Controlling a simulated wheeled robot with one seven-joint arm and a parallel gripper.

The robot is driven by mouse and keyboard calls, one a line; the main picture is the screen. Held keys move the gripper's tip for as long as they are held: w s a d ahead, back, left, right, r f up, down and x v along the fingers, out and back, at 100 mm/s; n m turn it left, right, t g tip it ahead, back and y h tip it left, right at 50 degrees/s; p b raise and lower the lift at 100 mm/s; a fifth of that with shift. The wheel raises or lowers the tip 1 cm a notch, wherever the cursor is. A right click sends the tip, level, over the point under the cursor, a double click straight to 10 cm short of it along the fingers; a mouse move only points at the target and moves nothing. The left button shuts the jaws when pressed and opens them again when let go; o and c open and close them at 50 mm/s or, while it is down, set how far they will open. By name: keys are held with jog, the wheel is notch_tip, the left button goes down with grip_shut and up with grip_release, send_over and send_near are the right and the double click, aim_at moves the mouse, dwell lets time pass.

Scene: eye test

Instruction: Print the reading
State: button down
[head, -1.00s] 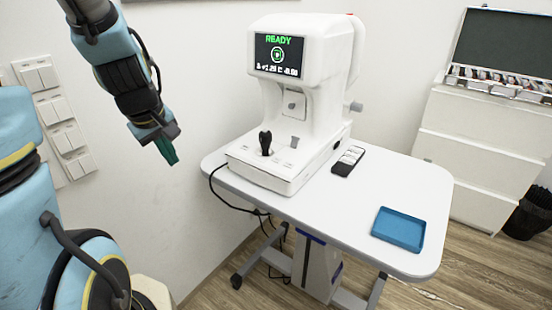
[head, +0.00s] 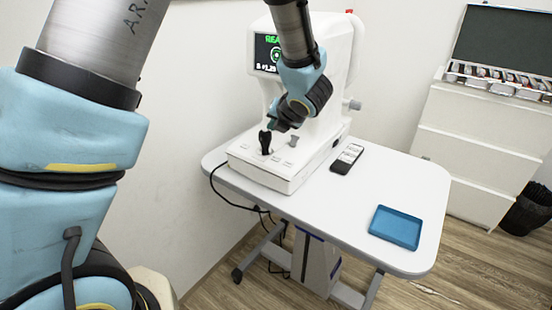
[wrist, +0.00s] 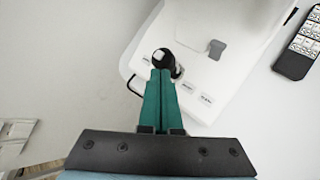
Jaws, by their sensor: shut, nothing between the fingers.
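The white eye-test machine (head: 340,60) stands on the table. Its screen (head: 264,52) shows green text, partly hidden by my arm. A black joystick (head: 265,141) stands upright on its base, with labelled buttons (head: 277,159) around it; they also show in the wrist view (wrist: 187,87). A grey knob (wrist: 215,49) is farther back on the base. My gripper (wrist: 160,75) has green fingers, shut and empty. In the wrist view the fingertips are over or just beside the joystick (wrist: 164,58); I cannot tell if they touch. In the head view the fingertips are mostly hidden.
A black remote (head: 347,158) lies right of the machine. A blue tray (head: 396,228) lies near the right front edge of the white table (head: 335,205). A white drawer cabinet (head: 475,140) with a lens case (head: 500,78) stands behind. A cable hangs at the left edge.

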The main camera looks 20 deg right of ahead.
jog(key=shift+f, duration=0.1)
jog(key=b, duration=0.5)
send_over(276, 159)
jog(key=s, duration=0.1)
jog(key=f, duration=0.7)
jog(key=shift+s+a+f, duration=0.15)
jog(key=shift+a+f, duration=0.1)
jog(key=shift+a, duration=0.1)
jog(key=shift+d+f+b, duration=0.1)
jog(key=shift+f+b, duration=0.45)
jog(key=shift+b, duration=0.05)
dwell(0.6)
jog(key=shift+f+b, duration=0.4)
jog(key=shift+b, duration=0.15)
